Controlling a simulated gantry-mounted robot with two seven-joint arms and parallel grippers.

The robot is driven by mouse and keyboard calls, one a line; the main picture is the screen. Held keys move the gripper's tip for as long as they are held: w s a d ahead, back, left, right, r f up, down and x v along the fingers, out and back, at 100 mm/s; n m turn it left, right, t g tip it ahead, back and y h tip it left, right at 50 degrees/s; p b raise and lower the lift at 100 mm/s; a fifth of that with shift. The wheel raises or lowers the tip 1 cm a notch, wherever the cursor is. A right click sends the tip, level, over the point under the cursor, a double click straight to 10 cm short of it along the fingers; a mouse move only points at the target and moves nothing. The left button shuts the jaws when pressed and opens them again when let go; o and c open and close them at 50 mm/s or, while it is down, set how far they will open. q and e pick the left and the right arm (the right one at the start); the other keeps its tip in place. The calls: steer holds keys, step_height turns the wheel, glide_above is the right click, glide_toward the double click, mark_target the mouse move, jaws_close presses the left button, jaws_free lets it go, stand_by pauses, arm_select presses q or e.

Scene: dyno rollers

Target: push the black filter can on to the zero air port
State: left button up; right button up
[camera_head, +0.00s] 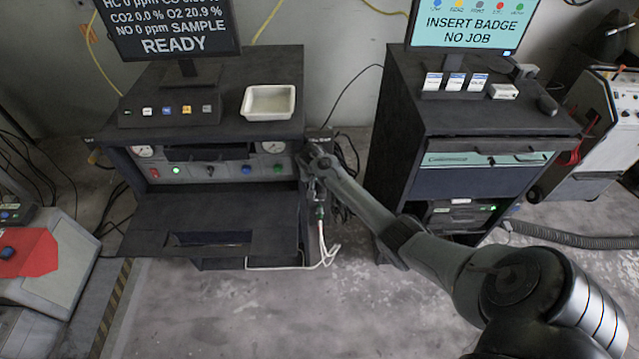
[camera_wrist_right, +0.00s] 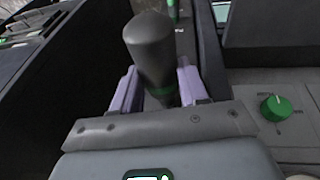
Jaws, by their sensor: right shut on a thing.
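In the head view my right gripper (camera_head: 316,166) is at the right front edge of the analyser cabinet (camera_head: 240,93), and I cannot make out the can there. The zero air port is not clearly visible, so I cannot tell whether the can touches it. My left gripper is not in view.
A green-marked fitting (camera_head: 320,212) with pale hoses hangs below my right gripper. A green knob (camera_wrist_right: 276,107) is on the panel beside it. A white tray (camera_head: 268,102) sits on the cabinet. A second dark cabinet (camera_head: 455,120) stands to the right, with cables in the gap.

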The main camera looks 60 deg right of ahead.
steer(key=shift+w+d, duration=0.2)
steer(key=shift+d, duration=0.1)
steer(key=o, duration=1.2)
steer(key=shift+c, duration=0.2)
